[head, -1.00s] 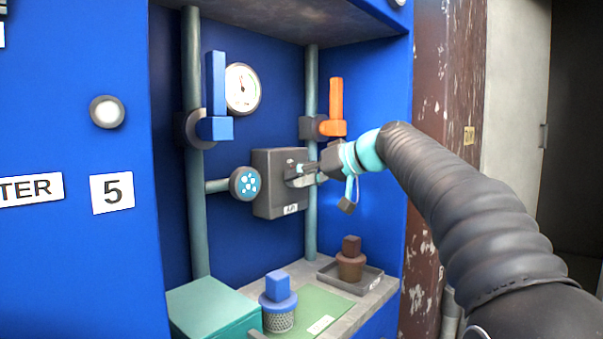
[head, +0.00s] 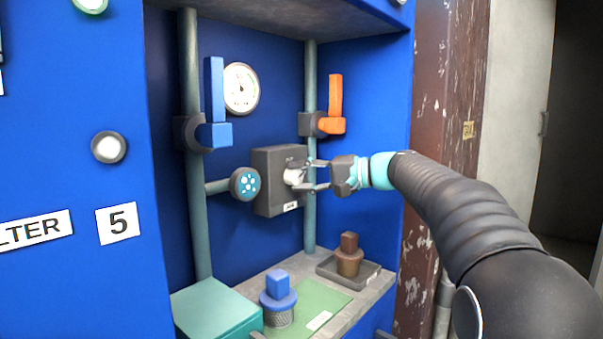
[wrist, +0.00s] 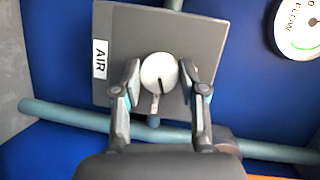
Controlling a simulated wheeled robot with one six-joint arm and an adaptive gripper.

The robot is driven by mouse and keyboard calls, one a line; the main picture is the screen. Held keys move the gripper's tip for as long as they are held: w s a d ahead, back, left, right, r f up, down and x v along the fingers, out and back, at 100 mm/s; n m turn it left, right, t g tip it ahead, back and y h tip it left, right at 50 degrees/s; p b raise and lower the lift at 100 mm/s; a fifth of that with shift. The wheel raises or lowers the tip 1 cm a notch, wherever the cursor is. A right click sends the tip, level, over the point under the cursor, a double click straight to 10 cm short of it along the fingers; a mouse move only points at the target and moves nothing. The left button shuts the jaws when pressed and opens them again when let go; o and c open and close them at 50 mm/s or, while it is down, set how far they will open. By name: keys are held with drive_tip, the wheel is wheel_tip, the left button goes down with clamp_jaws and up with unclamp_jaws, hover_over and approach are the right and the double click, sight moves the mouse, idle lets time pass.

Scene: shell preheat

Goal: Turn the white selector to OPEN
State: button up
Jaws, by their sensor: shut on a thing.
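The white selector (head: 294,176) is on the front of a dark grey box on the back wall. In the wrist view it is a round white knob (wrist: 158,72) with a dark line on its face and a pale tab below it. My gripper (head: 318,174) is shut on the selector, with one finger above and one below it in the head view. In the wrist view the fingers of my gripper (wrist: 160,68) stand left and right of the knob. The box (head: 267,183) has an AIR label (wrist: 100,58). I cannot read an OPEN mark.
A blue handle (head: 214,95) and an orange handle (head: 335,95) are on the pipes, with a gauge (head: 241,88) between. A blue-topped part (head: 278,288), a brown part (head: 349,257) and a teal box (head: 212,308) are on the shelf below.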

drive_tip(key=shift+m+y+p, duration=0.3)
drive_tip(key=shift+m+y, duration=0.6)
drive_tip(key=shift+m, duration=1)
drive_tip(key=o, duration=1.1)
drive_tip(key=shift+o, duration=0.2)
drive_tip(key=shift+d+f, duration=0.1)
drive_tip(key=v, duration=1.1)
drive_tip(key=shift+d, duration=0.35)
drive_tip(key=shift+s+f, duration=0.1)
